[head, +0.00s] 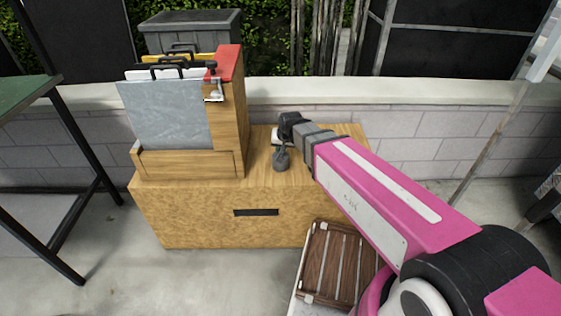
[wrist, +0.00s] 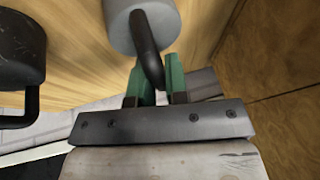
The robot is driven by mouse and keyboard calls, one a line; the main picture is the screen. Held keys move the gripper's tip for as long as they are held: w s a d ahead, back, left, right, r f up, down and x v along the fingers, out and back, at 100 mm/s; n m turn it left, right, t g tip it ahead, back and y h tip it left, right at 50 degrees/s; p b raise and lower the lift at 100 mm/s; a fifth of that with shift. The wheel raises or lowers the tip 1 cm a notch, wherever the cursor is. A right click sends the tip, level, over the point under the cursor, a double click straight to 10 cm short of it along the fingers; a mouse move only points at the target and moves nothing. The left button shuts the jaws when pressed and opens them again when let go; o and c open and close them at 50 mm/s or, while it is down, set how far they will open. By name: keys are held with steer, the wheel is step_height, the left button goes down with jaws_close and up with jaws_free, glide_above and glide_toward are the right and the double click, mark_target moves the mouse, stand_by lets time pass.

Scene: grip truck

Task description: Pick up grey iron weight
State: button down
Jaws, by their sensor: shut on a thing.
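The grey iron weight (wrist: 158,22) is a rounded grey body with a dark curved handle, at the top middle of the wrist view. My gripper (wrist: 156,82) has green fingers, one on each side of the handle, and is shut on it. In the head view the weight (head: 281,160) shows small and dark below the end of my arm, over the wooden box top. My fingers are too small to make out there. I cannot tell whether the weight touches the wood.
A black weight with a handle (wrist: 20,52) is at the left of the wrist view. On the wooden box (head: 190,212), a wooden rack (head: 232,125) holding grey panels (head: 165,115) stands left of my gripper. A slatted crate (head: 332,265) is in front; a block wall (head: 410,150) runs behind.

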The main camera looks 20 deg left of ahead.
steer(key=shift+r, duration=0.15)
steer(key=shift+r, duration=4.9)
